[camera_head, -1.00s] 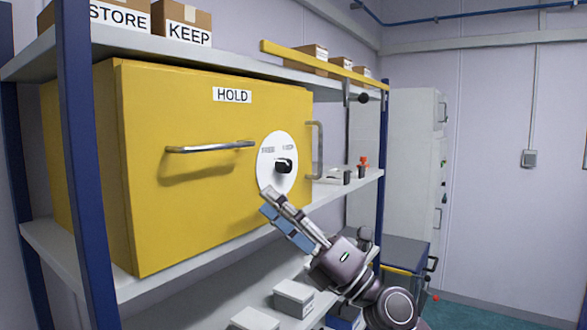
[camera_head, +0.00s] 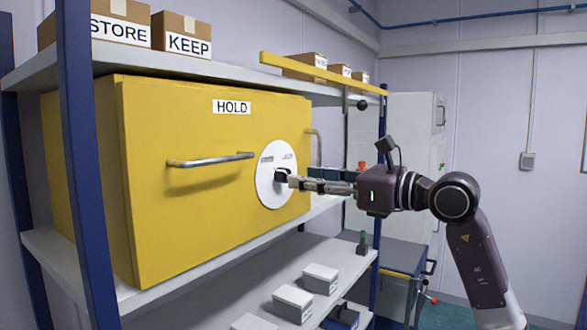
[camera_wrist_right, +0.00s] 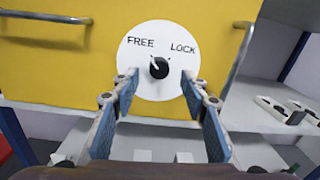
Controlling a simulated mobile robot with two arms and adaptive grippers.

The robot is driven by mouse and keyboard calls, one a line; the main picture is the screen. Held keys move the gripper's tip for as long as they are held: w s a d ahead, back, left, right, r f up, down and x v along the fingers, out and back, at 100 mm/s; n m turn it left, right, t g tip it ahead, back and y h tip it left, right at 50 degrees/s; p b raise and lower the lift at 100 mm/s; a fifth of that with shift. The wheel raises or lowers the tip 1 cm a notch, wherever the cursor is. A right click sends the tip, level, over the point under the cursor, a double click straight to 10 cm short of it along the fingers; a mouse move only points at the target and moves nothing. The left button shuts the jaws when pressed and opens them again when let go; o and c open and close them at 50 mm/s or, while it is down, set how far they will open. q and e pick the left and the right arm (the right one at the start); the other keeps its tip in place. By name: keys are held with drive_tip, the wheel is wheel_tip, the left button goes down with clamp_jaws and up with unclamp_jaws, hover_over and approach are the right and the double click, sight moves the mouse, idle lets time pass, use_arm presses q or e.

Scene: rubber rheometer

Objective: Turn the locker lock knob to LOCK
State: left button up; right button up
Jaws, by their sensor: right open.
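The yellow locker (camera_head: 190,220) stands on the shelf, with a HOLD label and a round white dial plate (camera_head: 268,190). The black lock knob (camera_head: 281,175) sits at the plate's middle. In the right wrist view the knob (camera_wrist_right: 159,68) lies below the words FREE and LOCK, and its white mark points up and left, towards FREE. My right gripper (camera_head: 291,180) is level in front of the knob. In the wrist view its fingertips (camera_wrist_right: 160,80) are open, one on each side of the knob, with gaps showing; I cannot tell whether they touch the plate. My left gripper is not in view.
A metal handle (camera_head: 210,161) sticks out left of the dial, and another (camera_head: 315,146) is at its right. The blue shelf post (camera_head: 84,180) stands at the left. White boxes (camera_head: 293,302) lie on the lower shelf. A yellow bar (camera_head: 322,73) runs above.

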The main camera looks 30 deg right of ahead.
sight(288, 174)
drive_tip(key=p+x, duration=0.1)
drive_tip(key=x, duration=0.2)
drive_tip(key=shift+w+a+r, duration=0.15)
drive_tip(key=shift+w, duration=0.15)
drive_tip(key=shift+w+a+p, duration=0.1)
drive_tip(key=shift+w+p, duration=0.2)
drive_tip(key=shift+c, duration=0.6)
clamp_jaws()
